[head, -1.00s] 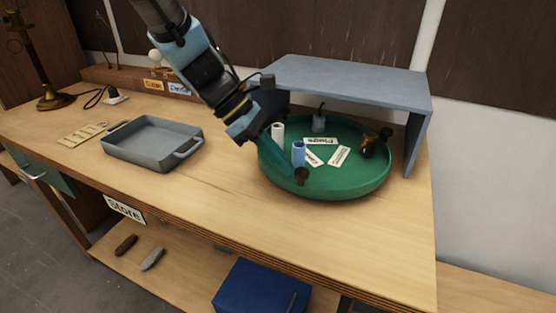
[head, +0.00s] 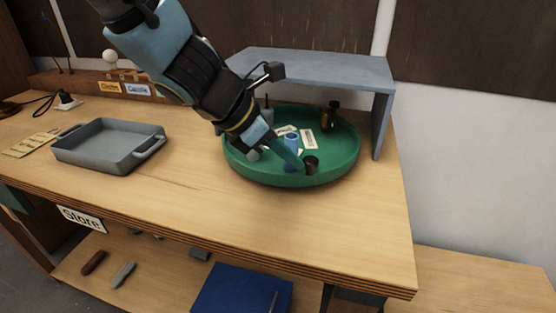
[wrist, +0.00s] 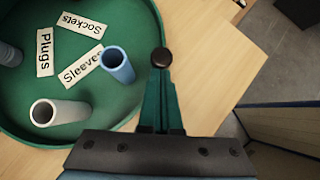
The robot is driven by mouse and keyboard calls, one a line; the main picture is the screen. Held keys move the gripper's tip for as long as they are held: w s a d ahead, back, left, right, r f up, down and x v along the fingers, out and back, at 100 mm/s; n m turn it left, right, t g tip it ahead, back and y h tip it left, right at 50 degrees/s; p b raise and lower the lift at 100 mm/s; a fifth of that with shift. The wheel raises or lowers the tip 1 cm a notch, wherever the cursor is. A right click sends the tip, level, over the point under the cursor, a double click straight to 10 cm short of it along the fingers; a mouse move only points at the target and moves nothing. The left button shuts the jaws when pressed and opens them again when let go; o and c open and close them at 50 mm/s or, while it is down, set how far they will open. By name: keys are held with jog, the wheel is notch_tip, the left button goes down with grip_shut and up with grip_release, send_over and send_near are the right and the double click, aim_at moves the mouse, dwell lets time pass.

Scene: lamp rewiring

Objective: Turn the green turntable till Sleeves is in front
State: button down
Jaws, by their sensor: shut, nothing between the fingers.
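The green turntable (head: 345,172) stands on the bench, partly under a grey shelf. In the wrist view its labels read Sleeves (wrist: 82,66), Plugs (wrist: 44,52) and Sockets (wrist: 81,25). The Sleeves label lies between a blue tube (wrist: 117,66) and a white tube (wrist: 58,112). In the head view that side is at the front left, largely hidden by my gripper (head: 298,163). My gripper is shut and empty, reaching down at the front rim. A dark round knob (head: 311,165) shows right at its fingertips; I cannot tell if they touch.
The grey shelf (head: 320,66) overhangs the turntable's back, with a side panel at right. An amber bottle (head: 330,116) stands on the turntable. A grey tray (head: 108,148) sits at left. The bench front is clear.

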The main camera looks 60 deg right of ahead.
jog(key=shift+s+d, duration=0.7)
jog(key=shift+s, duration=0.25)
